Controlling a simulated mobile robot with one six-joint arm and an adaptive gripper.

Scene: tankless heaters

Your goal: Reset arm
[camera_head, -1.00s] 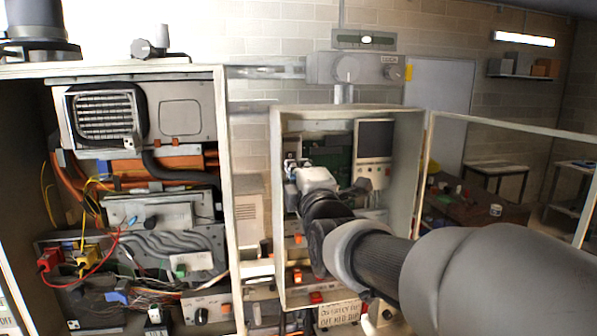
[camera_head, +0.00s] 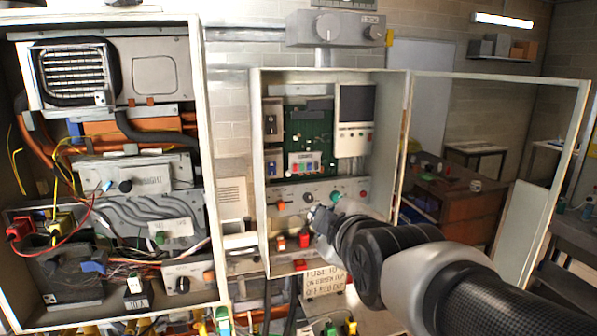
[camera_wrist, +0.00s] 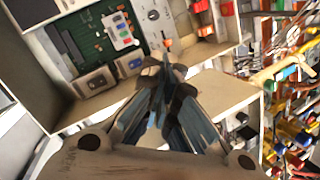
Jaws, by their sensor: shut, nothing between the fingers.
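My arm reaches in from the lower right in the head view. My gripper (camera_head: 318,215) is in front of the lower part of the open right-hand cabinet (camera_head: 258,180). In the wrist view my gripper (camera_wrist: 166,75) has its fingertips together with nothing between them. The tips appear in front of the cabinet's lower ledge (camera_wrist: 215,98). I cannot tell whether they touch it. The green circuit board (camera_head: 312,135) and the dark-screened panel (camera_head: 352,140) are in the cabinet above the gripper. A row of coloured buttons shows on the board in both views.
The left cabinet (camera_head: 206,130) stands open with wires and hoses. The right cabinet's door frame (camera_head: 570,150) swings out to the right, near my arm. A lettered sign (camera_head: 325,281) is below the gripper. A wooden desk (camera_head: 455,210) stands behind the door.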

